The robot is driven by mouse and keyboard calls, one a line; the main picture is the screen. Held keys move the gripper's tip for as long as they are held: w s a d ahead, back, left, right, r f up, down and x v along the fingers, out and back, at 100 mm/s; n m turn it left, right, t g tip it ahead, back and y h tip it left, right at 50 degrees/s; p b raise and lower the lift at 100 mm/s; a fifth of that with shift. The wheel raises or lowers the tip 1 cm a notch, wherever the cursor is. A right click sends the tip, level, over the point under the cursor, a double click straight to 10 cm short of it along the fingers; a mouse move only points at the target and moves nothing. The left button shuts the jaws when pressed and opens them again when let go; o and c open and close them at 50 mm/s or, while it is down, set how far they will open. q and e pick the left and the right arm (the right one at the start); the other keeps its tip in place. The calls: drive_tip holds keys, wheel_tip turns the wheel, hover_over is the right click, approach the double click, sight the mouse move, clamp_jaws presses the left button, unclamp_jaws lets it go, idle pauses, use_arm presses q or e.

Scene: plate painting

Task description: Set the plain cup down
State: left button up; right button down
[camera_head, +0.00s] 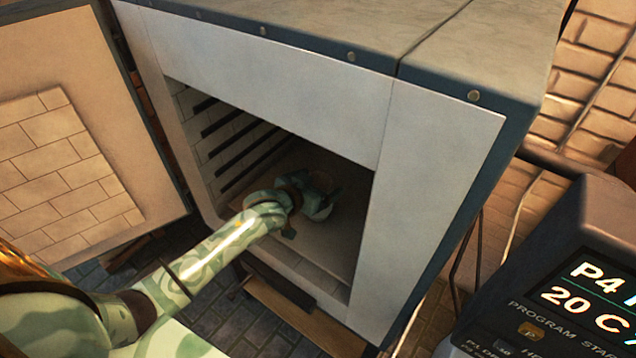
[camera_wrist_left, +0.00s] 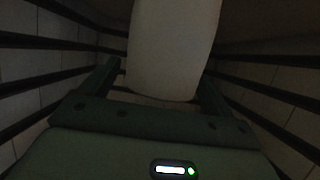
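The plain cup (camera_head: 318,207) is pale and small in the head view, inside the kiln near the opening. In the left wrist view the pale cup (camera_wrist_left: 172,48) fills the space between the fingers, with no markings visible on it. My left gripper (camera_head: 312,188) reaches into the kiln from the left. Its dark fingers (camera_wrist_left: 165,78) lie along both sides of the cup and look shut on it. The cup is at or just above the kiln floor (camera_head: 335,245); whether it touches is hidden. My right gripper is not in view.
The kiln (camera_head: 275,85) stands open, its brick-lined door (camera_head: 65,165) swung out to the left. Dark slots (camera_head: 225,125) line its inner left wall. A control panel (camera_head: 575,300) stands at the lower right. The kiln floor around the cup looks clear.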

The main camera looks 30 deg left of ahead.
use_arm(q)
drive_tip(key=shift+s+r, duration=0.2)
drive_tip(key=p+v, duration=0.4)
drive_tip(key=v, duration=0.7)
drive_tip(key=shift+s, duration=0.25)
